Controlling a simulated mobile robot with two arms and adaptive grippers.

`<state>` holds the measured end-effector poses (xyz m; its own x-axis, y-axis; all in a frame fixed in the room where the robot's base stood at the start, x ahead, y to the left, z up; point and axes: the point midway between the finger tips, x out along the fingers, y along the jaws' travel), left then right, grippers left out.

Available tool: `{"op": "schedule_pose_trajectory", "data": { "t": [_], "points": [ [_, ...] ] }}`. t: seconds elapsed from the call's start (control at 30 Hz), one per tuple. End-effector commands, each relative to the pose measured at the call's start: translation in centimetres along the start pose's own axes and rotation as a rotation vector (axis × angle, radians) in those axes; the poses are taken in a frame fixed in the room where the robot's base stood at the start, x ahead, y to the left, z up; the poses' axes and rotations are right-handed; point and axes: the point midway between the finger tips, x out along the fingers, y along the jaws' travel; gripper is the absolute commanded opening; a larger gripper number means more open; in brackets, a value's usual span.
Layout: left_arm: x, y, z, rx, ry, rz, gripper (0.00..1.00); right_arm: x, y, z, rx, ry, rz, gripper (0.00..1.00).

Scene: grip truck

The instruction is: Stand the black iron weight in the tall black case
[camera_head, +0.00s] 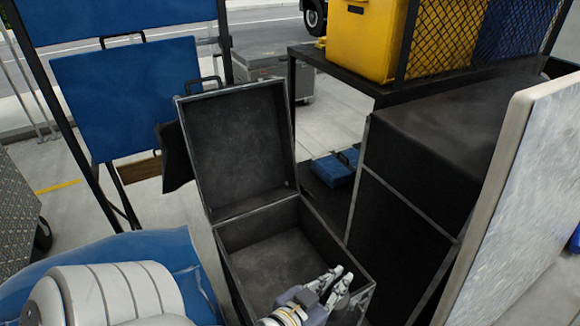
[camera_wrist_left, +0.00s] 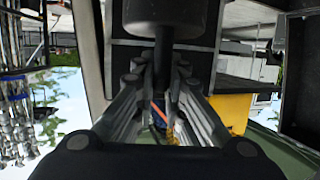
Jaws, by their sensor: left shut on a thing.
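The tall black case (camera_head: 325,243) stands open in the middle of the head view, its lid (camera_head: 238,140) raised at the back. Its inside floor shows bare and dark. My left gripper (camera_head: 340,280) is at the near right part of the case's opening. In the left wrist view my left gripper (camera_wrist_left: 163,85) is shut on the dark stem of the black iron weight (camera_wrist_left: 170,18), whose wide round body fills the top middle. My right gripper is not in view.
A black cabinet (camera_head: 400,215) and a pale upright panel (camera_head: 535,190) stand close on the right. A yellow box (camera_head: 365,40) sits on a black shelf behind. Blue panels (camera_head: 130,95) stand at the back left. Grey floor shows left of the case.

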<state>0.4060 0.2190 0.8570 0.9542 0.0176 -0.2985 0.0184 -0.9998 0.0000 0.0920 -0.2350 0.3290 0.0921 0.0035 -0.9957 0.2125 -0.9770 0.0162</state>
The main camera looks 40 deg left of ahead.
Motion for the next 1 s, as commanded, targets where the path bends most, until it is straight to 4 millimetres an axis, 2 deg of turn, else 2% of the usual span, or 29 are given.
{"op": "schedule_pose_trajectory", "data": {
  "t": [0.03,0.27,0.6,1.0],
  "points": [
    [0.9,-0.7,-0.5,-0.002,0.015,-0.006,0.0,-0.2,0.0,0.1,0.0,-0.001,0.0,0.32],
    [4.5,-4.0,0.4,-0.013,0.016,-0.036,0.0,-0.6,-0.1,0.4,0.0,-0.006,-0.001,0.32],
    [9.3,-10.0,1.3,-0.037,0.017,-0.111,0.0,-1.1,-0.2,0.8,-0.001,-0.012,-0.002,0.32],
    [13.7,-17.4,2.8,-0.083,0.017,-0.249,0.0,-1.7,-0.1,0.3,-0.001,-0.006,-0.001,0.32]
  ]
}}
